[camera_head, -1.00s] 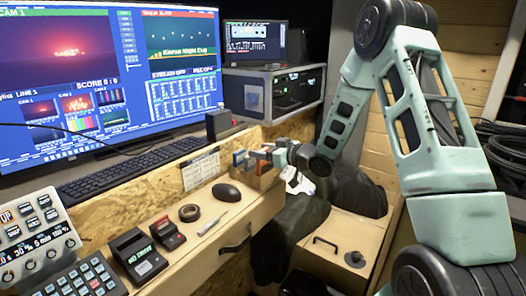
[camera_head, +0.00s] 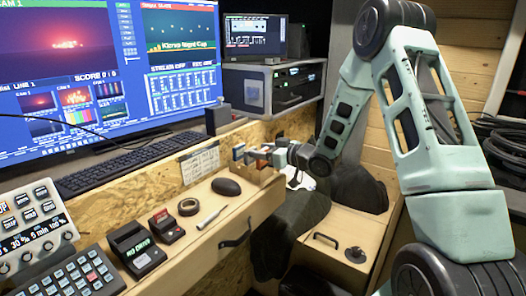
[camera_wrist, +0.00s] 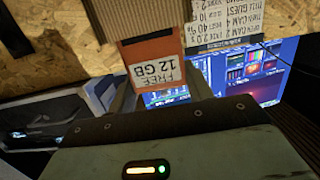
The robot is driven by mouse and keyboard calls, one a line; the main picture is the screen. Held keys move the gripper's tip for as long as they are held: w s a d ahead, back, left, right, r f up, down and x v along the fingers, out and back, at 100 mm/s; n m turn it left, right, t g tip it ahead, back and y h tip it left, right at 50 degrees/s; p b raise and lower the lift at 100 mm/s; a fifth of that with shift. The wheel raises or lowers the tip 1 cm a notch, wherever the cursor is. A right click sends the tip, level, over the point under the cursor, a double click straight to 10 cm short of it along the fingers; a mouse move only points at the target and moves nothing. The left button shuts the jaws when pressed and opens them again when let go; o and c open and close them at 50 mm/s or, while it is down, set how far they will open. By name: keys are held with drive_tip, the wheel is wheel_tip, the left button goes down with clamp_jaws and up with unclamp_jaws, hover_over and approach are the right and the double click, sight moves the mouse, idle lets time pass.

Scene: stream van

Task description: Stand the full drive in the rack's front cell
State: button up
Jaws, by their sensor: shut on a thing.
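An orange drive (camera_wrist: 150,50) with a white label reading "FREE 12 GB" shows between my gripper's fingers (camera_wrist: 160,85) in the wrist view. My gripper is shut on it. In the head view my gripper (camera_head: 262,155) is over the far end of the wooden desk. A brown wooden block, possibly the rack (camera_head: 267,173), stands just under the gripper, partly hidden. A ribbed brown surface (camera_wrist: 140,14) lies behind the drive in the wrist view. The cells cannot be made out.
Large monitor (camera_head: 110,70) and keyboard (camera_head: 125,165) stand behind. A dark bag (camera_head: 290,235) hangs below.

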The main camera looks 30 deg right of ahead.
drive_tip(key=shift+f+b, duration=0.4)
drive_tip(key=shift+f, duration=0.2)
drive_tip(key=o, duration=1.1)
drive_tip(key=v, duration=1.7)
drive_tip(key=shift+s, duration=0.2)
